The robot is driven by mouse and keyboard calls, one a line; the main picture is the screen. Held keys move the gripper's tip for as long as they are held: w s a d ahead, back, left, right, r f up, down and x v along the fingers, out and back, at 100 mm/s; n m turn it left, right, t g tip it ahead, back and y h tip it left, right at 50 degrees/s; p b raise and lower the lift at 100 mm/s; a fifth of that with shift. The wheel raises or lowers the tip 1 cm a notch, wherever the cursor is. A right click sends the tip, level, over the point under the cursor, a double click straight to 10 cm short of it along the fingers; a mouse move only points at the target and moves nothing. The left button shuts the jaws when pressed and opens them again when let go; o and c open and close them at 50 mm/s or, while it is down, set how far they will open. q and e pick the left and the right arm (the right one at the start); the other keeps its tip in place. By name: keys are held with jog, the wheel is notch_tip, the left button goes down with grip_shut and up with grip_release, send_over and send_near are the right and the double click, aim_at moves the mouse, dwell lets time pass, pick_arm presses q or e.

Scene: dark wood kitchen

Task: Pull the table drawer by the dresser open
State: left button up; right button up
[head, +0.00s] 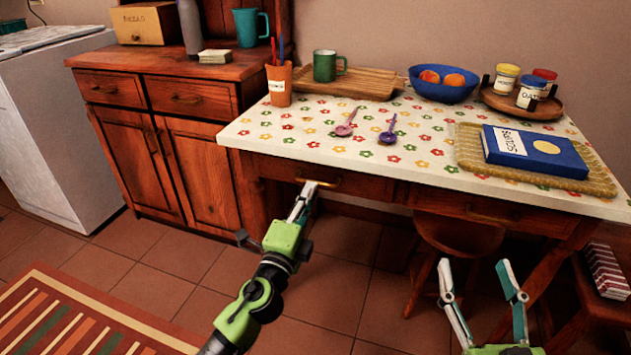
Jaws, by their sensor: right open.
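The table (240,133) has a wooden drawer (365,186) at its left end, beside the dresser (200,150). The drawer front looks flush with the table frame. Its brass handle (331,184) is partly covered by my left gripper (309,186). The fingertips of that gripper are at the handle's left part and look close together. I cannot tell whether they are closed around the handle. My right gripper (475,265) is open and empty, in front of the table at the lower right, with its fingers well apart.
A second drawer handle (492,215) is further right on the table. A stool (455,238) stands underneath. Tiled floor before the drawer is free; a striped rug (80,315) lies left.

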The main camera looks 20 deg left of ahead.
aim_at(315, 181)
pick_arm(q)
jog(key=shift+w+d+r, duration=0.1)
jog(key=shift+w+r, duration=0.1)
jog(key=shift+w, duration=0.95)
jog(key=shift+w+r, duration=0.15)
jog(key=shift+w, duration=0.95)
pick_arm(e)
jog(key=shift+r, duration=0.15)
pick_arm(q)
grip_shut()
